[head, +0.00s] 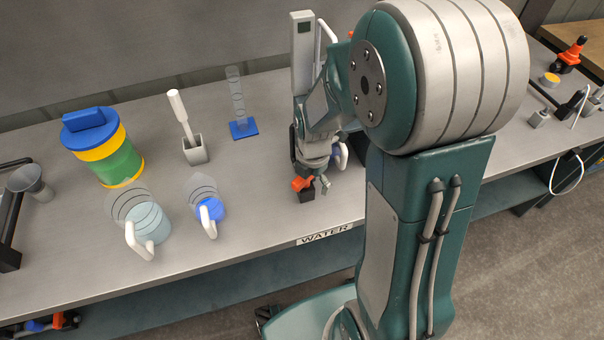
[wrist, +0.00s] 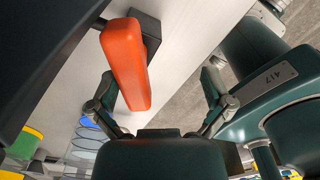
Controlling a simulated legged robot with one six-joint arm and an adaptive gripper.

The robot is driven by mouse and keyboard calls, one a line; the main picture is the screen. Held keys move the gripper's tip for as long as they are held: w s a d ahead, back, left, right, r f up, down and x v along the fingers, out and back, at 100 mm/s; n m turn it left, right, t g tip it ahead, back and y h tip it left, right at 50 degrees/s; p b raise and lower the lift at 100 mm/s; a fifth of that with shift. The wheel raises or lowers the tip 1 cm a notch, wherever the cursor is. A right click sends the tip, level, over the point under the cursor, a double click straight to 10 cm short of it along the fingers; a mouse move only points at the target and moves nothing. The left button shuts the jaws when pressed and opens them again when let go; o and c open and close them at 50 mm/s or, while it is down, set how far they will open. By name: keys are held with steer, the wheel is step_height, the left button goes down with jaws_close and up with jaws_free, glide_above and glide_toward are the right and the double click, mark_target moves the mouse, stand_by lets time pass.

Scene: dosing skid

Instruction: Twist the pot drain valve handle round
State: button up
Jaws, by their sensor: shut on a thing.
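The drain valve handle (head: 302,184) is a small orange lever on a dark body (head: 306,196) near the front edge of the bench. In the wrist view the handle (wrist: 125,62) is a long orange-red bar beside a dark square block (wrist: 148,30). My gripper (head: 320,184) is at the handle, pointing down. My arm hides part of the bench behind.
A blue-lidded green and yellow container (head: 118,160), a clear jug (head: 150,222), a smaller blue jug (head: 210,208) and a measuring cylinder (head: 236,100) stand left. A white-handled brush in a holder (head: 194,150) stands between. A WATER label (head: 325,236) marks the bench edge.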

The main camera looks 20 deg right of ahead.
steer(key=r+n, duration=0.1)
steer(key=w+r+n, duration=0.1)
steer(key=n, duration=0.1)
steer(key=r+n, duration=0.1)
steer(key=r, duration=0.1)
steer(key=shift+w+d+r+n, duration=0.1)
steer(key=shift+w+d+n, duration=0.2)
steer(key=shift+d, duration=0.05)
steer(key=shift+s+r, duration=0.2)
steer(key=shift+r, duration=1.25)
